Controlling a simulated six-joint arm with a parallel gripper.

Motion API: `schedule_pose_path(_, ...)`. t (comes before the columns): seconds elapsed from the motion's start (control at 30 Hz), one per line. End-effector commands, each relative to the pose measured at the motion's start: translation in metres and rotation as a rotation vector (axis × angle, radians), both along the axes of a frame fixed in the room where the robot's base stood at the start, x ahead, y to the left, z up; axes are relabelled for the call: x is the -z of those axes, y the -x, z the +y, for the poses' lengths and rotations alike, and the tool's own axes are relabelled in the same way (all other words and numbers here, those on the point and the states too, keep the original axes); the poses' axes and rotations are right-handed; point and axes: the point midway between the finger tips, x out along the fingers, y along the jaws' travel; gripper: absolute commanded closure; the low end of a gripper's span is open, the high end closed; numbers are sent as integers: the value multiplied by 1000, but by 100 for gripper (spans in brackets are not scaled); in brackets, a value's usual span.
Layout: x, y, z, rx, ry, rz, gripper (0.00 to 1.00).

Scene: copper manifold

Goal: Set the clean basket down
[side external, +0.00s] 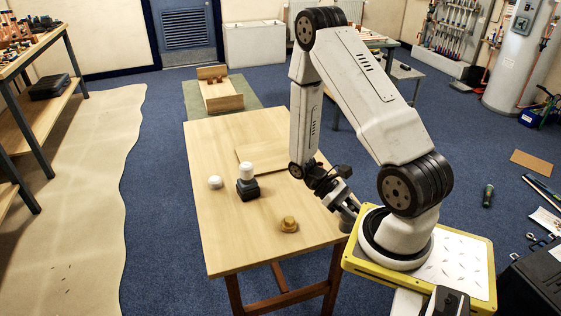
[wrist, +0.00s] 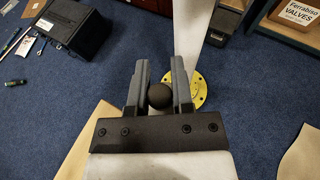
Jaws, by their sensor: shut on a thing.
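My gripper (side external: 347,208) hangs low at the table's right edge, close to my base, in the side view. In the wrist view my gripper (wrist: 158,82) has its two grey fingers on either side of a dark round thing (wrist: 160,96), shut on it. Only its rounded dark end shows, so I cannot tell whether it is the clean basket. In the side view the held thing is too small and dark to make out. The wooden table (side external: 225,245) stands to the left of my gripper.
A white dome (side external: 215,182), a white cylinder on a dark block (side external: 248,188) and a brass-coloured piece (side external: 289,225) stand on the table. A thin wooden board (side external: 258,158) lies behind them. The table's front left is clear. A black case (wrist: 78,28) sits on the floor.

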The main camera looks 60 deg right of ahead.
Motion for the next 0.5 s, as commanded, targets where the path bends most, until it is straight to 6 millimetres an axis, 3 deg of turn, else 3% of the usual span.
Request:
schedule_pose_path(0.27,5,-9,-43,-315,0,1,100)
schedule_pose_path(0.5,9,-29,-78,-586,0,1,100)
